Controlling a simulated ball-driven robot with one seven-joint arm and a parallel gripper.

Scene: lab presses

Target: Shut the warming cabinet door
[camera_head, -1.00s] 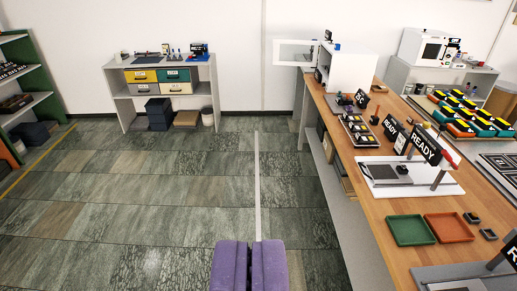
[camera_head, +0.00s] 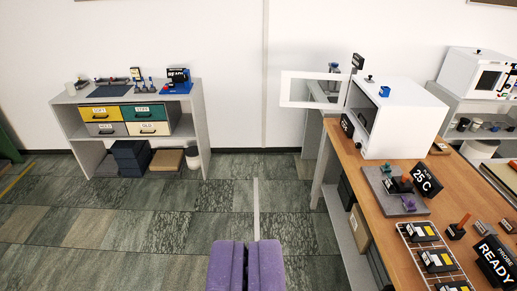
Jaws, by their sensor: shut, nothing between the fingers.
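The warming cabinet (camera_head: 400,125) is a white box at the far end of the wooden bench on the right. Its door (camera_head: 312,105), a white frame with a clear pane, stands wide open and sticks out to the left past the bench edge. The cabinet's dark opening (camera_head: 366,100) faces left. My gripper (camera_head: 246,246) shows as two purple fingers pressed together at the bottom middle. It is shut and empty, over the floor, well short of the door and to its left.
The bench (camera_head: 455,185) carries a grey plate device with a "25 C" sign (camera_head: 425,181) and a wire rack (camera_head: 436,262) of boxes. A grey shelf unit (camera_head: 190,125) with drawers stands at the back left. The tiled floor between is clear.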

